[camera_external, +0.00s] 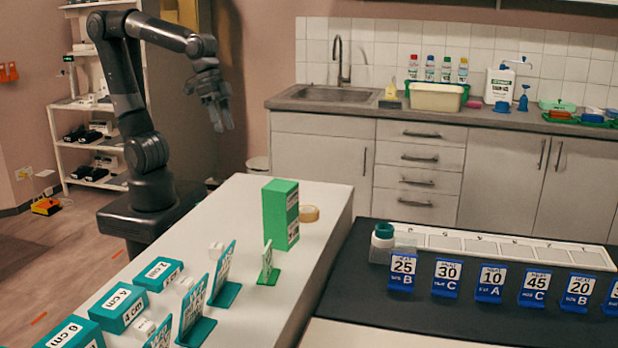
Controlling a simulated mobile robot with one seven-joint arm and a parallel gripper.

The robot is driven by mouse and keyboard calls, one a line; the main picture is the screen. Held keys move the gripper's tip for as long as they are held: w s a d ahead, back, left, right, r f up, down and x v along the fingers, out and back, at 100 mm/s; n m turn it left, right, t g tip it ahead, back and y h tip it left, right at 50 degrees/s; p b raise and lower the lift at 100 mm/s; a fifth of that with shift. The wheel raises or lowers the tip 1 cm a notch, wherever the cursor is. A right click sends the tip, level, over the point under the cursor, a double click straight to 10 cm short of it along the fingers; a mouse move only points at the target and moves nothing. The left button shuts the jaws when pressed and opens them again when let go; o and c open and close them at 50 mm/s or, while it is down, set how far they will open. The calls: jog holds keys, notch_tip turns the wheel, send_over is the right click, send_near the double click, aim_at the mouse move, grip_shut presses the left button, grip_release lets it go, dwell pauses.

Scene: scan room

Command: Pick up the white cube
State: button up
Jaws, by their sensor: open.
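Several small white cube-like blocks stand on the white table, between the teal labelled boxes and the teal sign stands. One white cube (216,250) is farthest back, another white block (185,284) is in the middle, and a third white block (143,326) is near the front. Which one the task means I cannot tell. My gripper (223,127) is open and empty, pointing down in the air, well above the table's far end and apart from all the blocks.
Teal boxes (158,274) line the white table's (245,200) left side, with teal sign stands (222,275) on the right. A tall green box (280,214) and a tape roll (309,214) stand farther back. A dark table (400,312) with blue signs is at right.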

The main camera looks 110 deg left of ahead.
jog(key=w+d+f+n+g, duration=0.1)
jog(key=w+d, duration=0.3)
jog(key=d, duration=0.2)
jog(key=w+d+f+g, duration=0.2)
jog(key=w+d, duration=0.3)
jog(key=d, duration=0.2)
jog(key=y, duration=0.1)
send_near(216, 245)
jog(key=shift+n+g, duration=0.4)
jog(key=f, duration=0.9)
jog(key=shift+w+d+f, duration=0.15)
jog(key=shift+w+f, duration=0.2)
jog(key=shift+c, duration=0.4)
jog(key=c, duration=1)
jog(key=shift+o, duration=0.2)
jog(key=shift+r, duration=0.15)
